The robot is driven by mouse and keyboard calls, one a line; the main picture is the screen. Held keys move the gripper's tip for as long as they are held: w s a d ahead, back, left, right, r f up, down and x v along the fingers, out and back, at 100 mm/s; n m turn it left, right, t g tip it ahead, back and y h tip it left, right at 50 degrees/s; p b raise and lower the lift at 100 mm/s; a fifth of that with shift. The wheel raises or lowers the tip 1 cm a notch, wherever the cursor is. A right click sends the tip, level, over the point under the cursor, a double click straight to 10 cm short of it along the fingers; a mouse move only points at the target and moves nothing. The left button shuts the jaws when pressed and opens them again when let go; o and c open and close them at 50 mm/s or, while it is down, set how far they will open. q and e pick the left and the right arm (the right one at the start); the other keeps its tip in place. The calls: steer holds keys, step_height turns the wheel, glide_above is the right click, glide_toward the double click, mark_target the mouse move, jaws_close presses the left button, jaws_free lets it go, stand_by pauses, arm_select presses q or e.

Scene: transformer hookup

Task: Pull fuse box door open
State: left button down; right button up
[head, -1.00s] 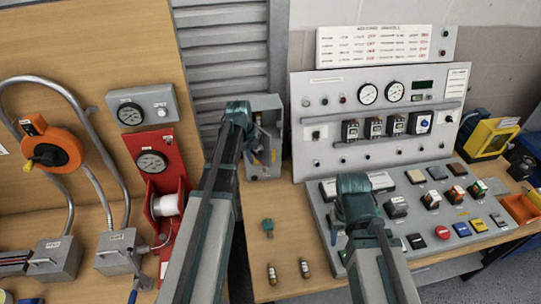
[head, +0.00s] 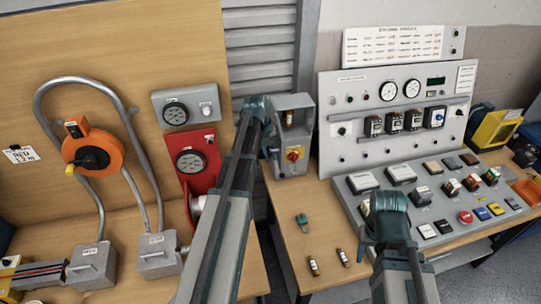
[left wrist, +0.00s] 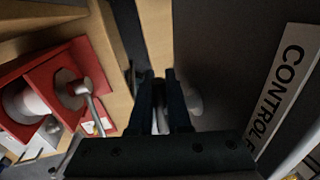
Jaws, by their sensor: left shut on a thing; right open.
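The grey fuse box (head: 293,172) stands at the back of the bench in the head view. Its front is open to view, with a fuse (head: 288,118) and a red and yellow rotary switch (head: 293,155) showing inside. My left gripper (head: 264,108) is at the box's left side and hides most of the door. In the left wrist view, my left gripper (left wrist: 161,80) is shut on a small pale part, seemingly the door handle, beside a dark grey panel (left wrist: 215,70) with a lettered label. My right gripper (head: 388,205) is open and empty by the control console.
A sloped control console (head: 440,205) fills the right of the bench. A red gauge panel (head: 198,168) stands left of the box. A teal part (head: 302,221) and two cartridges (head: 313,266) lie on the bench in front of the box.

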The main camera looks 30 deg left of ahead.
arm_select(q)
steer(key=shift+a, duration=0.1)
stand_by(0.4)
steer(key=c, duration=1.2)
jaws_free()
steer(key=shift+o, duration=0.2)
steer(key=shift+r, duration=0.1)
step_height(320, 180, up, 13)
steer(key=s+a+p, duration=0.1)
steer(key=a+p, duration=0.1)
steer(key=p, duration=1.1)
steer(key=shift+s+a+r, duration=0.15)
steer(key=shift+s, duration=0.15)
